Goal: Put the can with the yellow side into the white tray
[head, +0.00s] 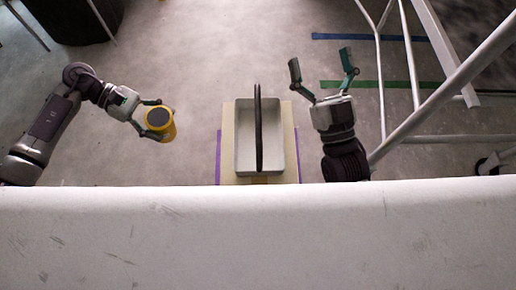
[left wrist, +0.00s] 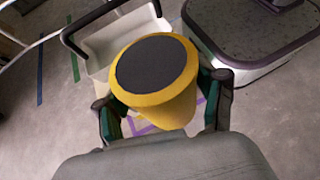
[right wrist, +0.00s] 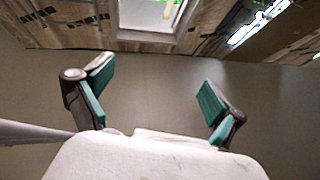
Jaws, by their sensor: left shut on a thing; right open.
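The can (head: 168,126) has a yellow side and a dark round end. It is left of the tray in the head view. My left gripper (head: 150,118) is shut on it, with a finger on either side; the can also fills the middle of the left wrist view (left wrist: 162,85). The white tray (head: 244,160) has a dark handle bar across its middle and looks empty. It shows behind the can in the left wrist view (left wrist: 95,50). My right gripper (head: 323,78) is open and empty, right of and beyond the tray; its fingers also show in the right wrist view (right wrist: 150,100).
The tray rests on a pale yellowish support (head: 229,150) with purple tape (head: 218,160) on the floor beside it. A white metal frame (head: 412,60) stands at the right. A broad white surface (head: 250,235) spans the front.

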